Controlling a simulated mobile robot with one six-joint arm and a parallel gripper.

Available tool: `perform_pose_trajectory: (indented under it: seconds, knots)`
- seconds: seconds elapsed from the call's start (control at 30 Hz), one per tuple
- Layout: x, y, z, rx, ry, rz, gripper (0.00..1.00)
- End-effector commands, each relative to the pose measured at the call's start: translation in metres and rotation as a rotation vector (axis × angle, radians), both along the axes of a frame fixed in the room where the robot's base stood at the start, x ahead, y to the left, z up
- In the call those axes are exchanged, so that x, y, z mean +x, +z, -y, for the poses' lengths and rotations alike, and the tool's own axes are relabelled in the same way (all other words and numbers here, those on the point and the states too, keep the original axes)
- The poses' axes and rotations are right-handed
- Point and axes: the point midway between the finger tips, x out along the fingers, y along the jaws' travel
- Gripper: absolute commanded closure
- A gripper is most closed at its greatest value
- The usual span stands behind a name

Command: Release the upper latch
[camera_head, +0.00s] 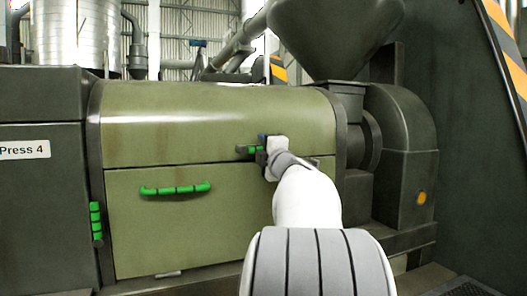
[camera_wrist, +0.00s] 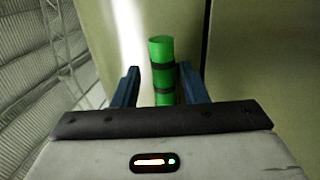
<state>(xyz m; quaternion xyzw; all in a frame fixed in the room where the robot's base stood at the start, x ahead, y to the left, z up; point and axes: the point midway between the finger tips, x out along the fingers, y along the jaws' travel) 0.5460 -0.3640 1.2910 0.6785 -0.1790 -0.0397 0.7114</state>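The upper latch has a green handle with dark bands (camera_head: 251,150) and sits near the seam between the upper and lower olive panels. In the wrist view the green handle (camera_wrist: 161,52) stands between my two blue fingers. My gripper (camera_wrist: 160,70) is open, with one finger on each side of the handle. A gap shows on the left side; the right finger is close to the handle, and I cannot tell if it touches. In the head view my gripper (camera_head: 263,148) is at the latch and partly hides its right end.
A green bar handle (camera_head: 175,189) is on the lower panel (camera_head: 200,240). Another green handle (camera_head: 97,221) stands upright at the panel's left edge. A hopper (camera_head: 335,35) and dark housing (camera_head: 405,150) are at the right. A "Press 4" cabinet (camera_head: 40,200) is at the left.

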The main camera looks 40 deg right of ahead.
Motion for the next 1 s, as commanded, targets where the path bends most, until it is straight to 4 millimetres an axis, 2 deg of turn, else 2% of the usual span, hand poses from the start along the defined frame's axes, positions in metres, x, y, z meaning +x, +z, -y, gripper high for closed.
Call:
perform_pose_trajectory:
  seconds: [0.53,0.9,1.0]
  knots:
    - [-0.004,-0.003,-0.001,0.001,0.0,-0.004,0.62]
    - [-0.058,-0.013,-0.018,-0.001,-0.002,-0.002,0.62]
    - [-0.068,-0.015,-0.021,0.0,-0.001,-0.001,0.62]
